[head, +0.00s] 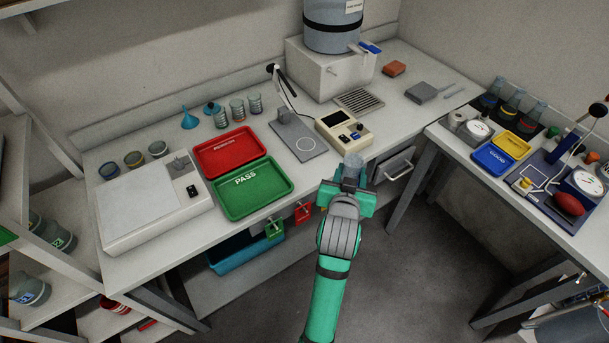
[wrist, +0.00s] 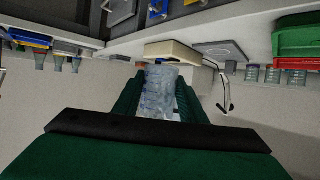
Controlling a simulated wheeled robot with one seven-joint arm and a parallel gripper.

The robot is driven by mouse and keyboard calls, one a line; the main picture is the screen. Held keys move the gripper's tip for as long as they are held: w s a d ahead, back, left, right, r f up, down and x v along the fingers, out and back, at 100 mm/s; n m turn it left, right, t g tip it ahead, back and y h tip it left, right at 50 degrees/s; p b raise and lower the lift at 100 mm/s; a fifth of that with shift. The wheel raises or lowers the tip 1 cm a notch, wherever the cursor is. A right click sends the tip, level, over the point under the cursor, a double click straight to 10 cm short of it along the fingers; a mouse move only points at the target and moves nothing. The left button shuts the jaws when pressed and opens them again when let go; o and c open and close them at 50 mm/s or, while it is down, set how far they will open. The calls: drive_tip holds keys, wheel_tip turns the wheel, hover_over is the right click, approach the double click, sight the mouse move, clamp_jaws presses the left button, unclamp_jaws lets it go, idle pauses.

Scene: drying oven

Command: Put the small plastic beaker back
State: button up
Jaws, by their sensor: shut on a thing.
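A small clear plastic beaker (head: 353,162) is held at the end of my gripper (head: 349,182), in front of the bench's front edge, near the cream device. In the wrist view the beaker (wrist: 160,88) sits between the two dark green fingers of my gripper (wrist: 160,105), which are shut on it. It looks empty, though its inside is not clear to see. My gripper hides part of its lower body in the head view.
The white bench (head: 300,170) holds a red tray (head: 205,160), a green PASS tray (head: 235,205), a stirrer plate (head: 297,140), a cream device (head: 343,130) and several glass vessels. A second bench is at right; open floor lies between.

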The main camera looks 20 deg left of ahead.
sight(346, 165)
drive_tip(key=r, duration=0.2)
drive_tip(key=s+a+r, duration=0.1)
drive_tip(key=shift+r+n+y, duration=0.3)
drive_tip(key=shift+a+r, duration=0.15)
drive_tip(key=shift+a, duration=0.1)
drive_tip(key=w+a+f, duration=0.1)
drive_tip(key=a+f, duration=0.1)
drive_tip(key=a, duration=0.2)
drive_tip(key=w+a+f, duration=0.1)
drive_tip(key=a+f, duration=0.2)
drive_tip(key=w+a+f, duration=0.2)
drive_tip(key=a+f, duration=0.1)
drive_tip(key=a, duration=0.1)
drive_tip(key=shift+a+f, duration=0.15)
drive_tip(key=shift+a, duration=0.15)
drive_tip(key=shift+w+a+f, duration=0.1)
drive_tip(key=shift+a+f, duration=0.2)
drive_tip(key=shift+f, duration=0.05)
drive_tip(key=shift+w+a+f, duration=0.1)
drive_tip(key=shift+a+f, duration=0.05)
drive_tip(key=shift+f, duration=0.85)
drive_tip(key=shift+a+f, duration=0.15)
drive_tip(key=shift+f, duration=0.8)
drive_tip(key=shift+f, duration=0.15)
drive_tip(key=o, duration=1.2)
drive_tip(key=shift+c, duration=0.2)
